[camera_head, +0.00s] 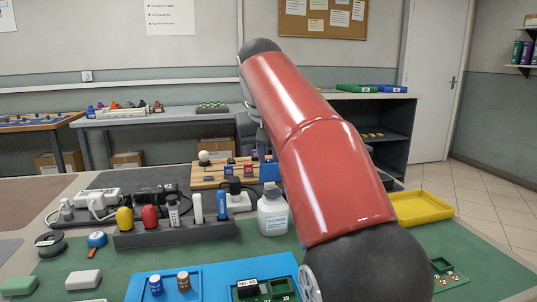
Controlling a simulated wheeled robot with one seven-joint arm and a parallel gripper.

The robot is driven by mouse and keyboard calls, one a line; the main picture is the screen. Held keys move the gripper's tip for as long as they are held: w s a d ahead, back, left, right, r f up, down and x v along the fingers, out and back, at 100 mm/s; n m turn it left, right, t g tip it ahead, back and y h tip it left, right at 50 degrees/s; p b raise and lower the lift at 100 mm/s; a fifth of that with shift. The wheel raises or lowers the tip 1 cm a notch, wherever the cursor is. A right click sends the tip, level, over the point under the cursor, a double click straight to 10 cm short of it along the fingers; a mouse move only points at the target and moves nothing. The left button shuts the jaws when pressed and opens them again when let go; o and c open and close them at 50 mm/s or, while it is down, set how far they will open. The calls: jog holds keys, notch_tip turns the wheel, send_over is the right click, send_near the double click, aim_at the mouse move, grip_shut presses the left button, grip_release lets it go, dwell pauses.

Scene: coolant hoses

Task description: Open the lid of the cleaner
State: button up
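The cleaner (272,214) is a white bottle labelled "CLEANER", standing upright on the green mat just left of my red arm. Its top looks closed, with a small dark cap (270,187); the lid's details are too small to make out. My arm rises from the lower right and bends at the top. Its grey far part comes down behind the red link, and my gripper (262,144) appears there, above and behind the bottle. The gripper is mostly hidden by my arm and looks apart from the bottle. Its fingers cannot be made out.
A dark rack (174,236) with several bottles stands left of the cleaner. A wooden board (208,176) with small parts lies behind. A blue tray (215,272) is in front, and a yellow tray (422,207) is at the right.

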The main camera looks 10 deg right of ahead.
grip_shut()
jog(key=shift+w+g, duration=0.5)
jog(key=shift+g, duration=0.2)
jog(key=o, duration=0.7)
grip_release()
jog(key=shift+c, duration=0.2)
